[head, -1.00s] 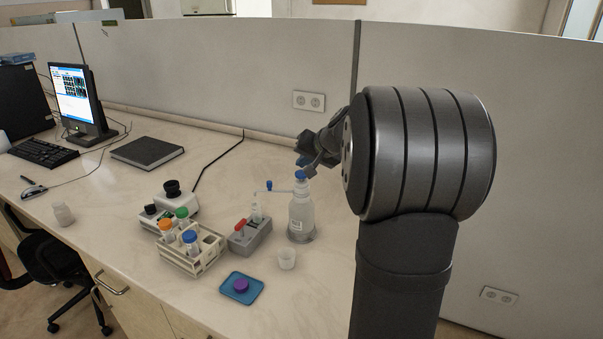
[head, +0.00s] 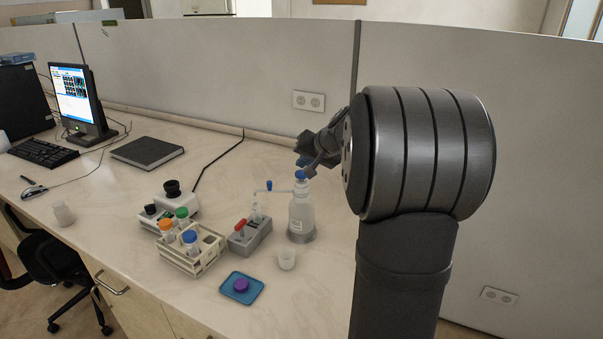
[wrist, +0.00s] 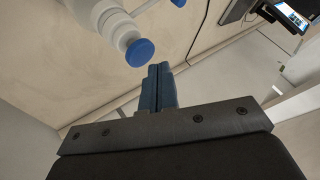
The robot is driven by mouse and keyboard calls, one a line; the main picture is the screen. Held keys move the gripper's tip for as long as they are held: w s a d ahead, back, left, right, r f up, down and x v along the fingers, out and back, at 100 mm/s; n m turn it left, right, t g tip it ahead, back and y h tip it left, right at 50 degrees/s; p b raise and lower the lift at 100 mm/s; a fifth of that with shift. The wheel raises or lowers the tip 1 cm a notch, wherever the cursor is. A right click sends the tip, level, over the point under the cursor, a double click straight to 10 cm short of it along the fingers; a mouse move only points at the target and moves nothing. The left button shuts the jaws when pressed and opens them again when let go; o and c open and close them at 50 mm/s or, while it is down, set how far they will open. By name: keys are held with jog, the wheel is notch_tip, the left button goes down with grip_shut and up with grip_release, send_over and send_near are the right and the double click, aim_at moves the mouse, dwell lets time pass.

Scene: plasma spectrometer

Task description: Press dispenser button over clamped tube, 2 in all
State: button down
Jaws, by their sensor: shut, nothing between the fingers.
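The dispenser bottle (head: 302,215) stands upright on the bench, with a blue button (head: 300,175) on top and a side spout (head: 280,190). The spout reaches left over a clear tube (head: 256,212) in a grey clamp block (head: 250,237) with a red handle (head: 240,225). My gripper (head: 306,170) is at the button's height, close beside it; contact cannot be told from this view. In the wrist view, the blue fingers (wrist: 158,72) are together and empty, and the blue button (wrist: 140,52) appears just beyond the tips, apart from them in the picture.
A rack (head: 192,252) with capped tubes stands left of the clamp block. A small cup (head: 287,259) stands in front of the bottle. A purple cap (head: 241,285) lies on a blue mat (head: 230,295). A small mixer (head: 176,198) stands behind the rack.

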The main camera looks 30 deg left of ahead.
jog(key=shift+f, duration=0.4)
jog(key=shift+f, duration=0.8)
dwell(0.7)
dwell(0.3)
jog(key=shift+r, duration=1.25)
jog(key=shift+r, duration=2.5)
notch_tip(320, 180, up, 4)
jog(key=shift+f, duration=0.1)
dwell(0.3)
